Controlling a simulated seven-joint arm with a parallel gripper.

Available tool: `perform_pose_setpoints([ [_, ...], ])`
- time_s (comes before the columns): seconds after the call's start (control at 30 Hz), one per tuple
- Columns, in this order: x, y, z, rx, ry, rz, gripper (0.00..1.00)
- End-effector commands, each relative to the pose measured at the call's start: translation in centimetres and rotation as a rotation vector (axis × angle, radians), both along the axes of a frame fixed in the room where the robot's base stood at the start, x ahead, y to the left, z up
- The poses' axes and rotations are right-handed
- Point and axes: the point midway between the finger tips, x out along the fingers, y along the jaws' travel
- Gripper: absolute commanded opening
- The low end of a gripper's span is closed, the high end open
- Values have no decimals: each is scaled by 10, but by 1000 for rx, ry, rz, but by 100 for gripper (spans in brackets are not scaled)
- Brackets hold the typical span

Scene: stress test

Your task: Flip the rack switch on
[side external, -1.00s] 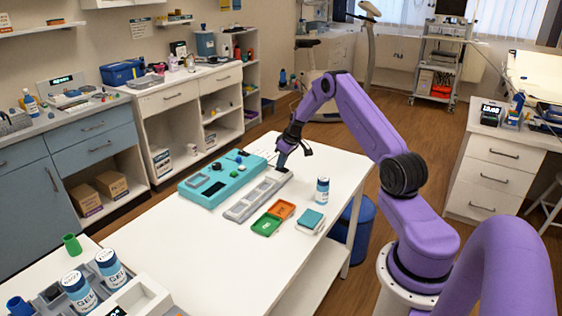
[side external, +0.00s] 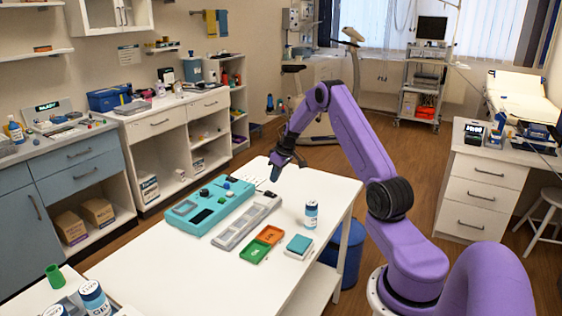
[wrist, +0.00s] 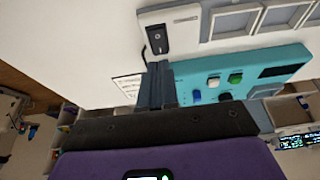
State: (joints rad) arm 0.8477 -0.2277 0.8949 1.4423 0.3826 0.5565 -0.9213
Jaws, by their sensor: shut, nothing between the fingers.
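The grey rack (side external: 240,232) lies on the white table, with a row of shallow compartments. Its black rocker switch (wrist: 158,38) is on the plain end of the rack in the wrist view; the switch also shows small in the side view (side external: 271,194). I cannot tell clearly which way the rocker is tipped. My gripper (side external: 274,177) points down just past the switch end of the rack, apart from the switch. In the wrist view the dark fingers of my gripper (wrist: 158,70) are together and empty, with their tips just below the switch.
A teal panel (side external: 180,228) with knobs lies left of the rack. A green tray (side external: 254,252), an orange tray (side external: 271,234), a teal-topped box (side external: 299,245) and a white-and-blue bottle (side external: 311,214) stand to its right.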

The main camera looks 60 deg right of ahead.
Motion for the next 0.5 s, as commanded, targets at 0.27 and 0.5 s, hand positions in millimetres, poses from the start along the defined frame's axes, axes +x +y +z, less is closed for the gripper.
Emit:
perform_pose_setpoints([
  [0.27, -17, 0, 50, -2, -4, -2, 0],
  [0.5, -26, 0, 73, 0, -1, 0, 0],
])
